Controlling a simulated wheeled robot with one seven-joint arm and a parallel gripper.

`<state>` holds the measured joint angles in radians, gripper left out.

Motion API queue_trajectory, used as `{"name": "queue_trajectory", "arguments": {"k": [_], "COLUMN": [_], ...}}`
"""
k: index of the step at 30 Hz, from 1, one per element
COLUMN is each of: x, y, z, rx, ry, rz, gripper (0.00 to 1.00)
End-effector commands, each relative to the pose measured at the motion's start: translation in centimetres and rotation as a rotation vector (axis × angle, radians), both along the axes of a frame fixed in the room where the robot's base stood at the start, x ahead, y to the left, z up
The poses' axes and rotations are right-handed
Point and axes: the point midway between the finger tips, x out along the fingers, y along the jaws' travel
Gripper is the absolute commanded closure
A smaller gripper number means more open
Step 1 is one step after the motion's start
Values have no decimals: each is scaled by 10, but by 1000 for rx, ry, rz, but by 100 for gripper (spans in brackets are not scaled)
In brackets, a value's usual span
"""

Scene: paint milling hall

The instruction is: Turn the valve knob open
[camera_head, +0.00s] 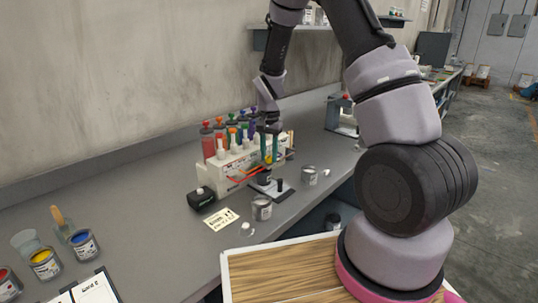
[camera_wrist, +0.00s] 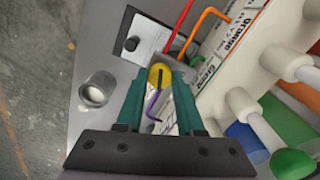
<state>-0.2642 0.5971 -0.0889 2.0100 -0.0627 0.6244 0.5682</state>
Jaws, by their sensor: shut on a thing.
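The yellow valve knob (camera_wrist: 161,70), with a dark slot across it, sits between my fingertips in the wrist view. My gripper (camera_wrist: 160,82) has teal fingers and is shut on this knob. In the head view my gripper (camera_head: 269,153) is at the front of the white paint dispenser (camera_head: 213,176), and the knob is hard to make out there. A purple bent spout (camera_wrist: 153,105) shows between the fingers. An orange spout (camera_wrist: 207,17) and a red spout (camera_wrist: 180,22) lie farther along. The dispenser's labels are partly covered by my fingers.
A grey stand (camera_head: 268,187) lies below the spouts. Open metal cans (camera_head: 262,209) and (camera_head: 310,176) stand in front. Paint tins (camera_head: 45,263) are at the far left. Bare bench (camera_head: 140,220) lies between.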

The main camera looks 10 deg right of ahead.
Motion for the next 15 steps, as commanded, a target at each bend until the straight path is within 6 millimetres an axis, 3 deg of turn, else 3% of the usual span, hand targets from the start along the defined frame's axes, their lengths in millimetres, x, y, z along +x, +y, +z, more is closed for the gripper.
{"name": "queue_trajectory", "arguments": {"k": [15], "x": [0], "y": [-1], "z": [0], "rx": [1], "ry": [-1], "rz": [489], "gripper": [100]}}
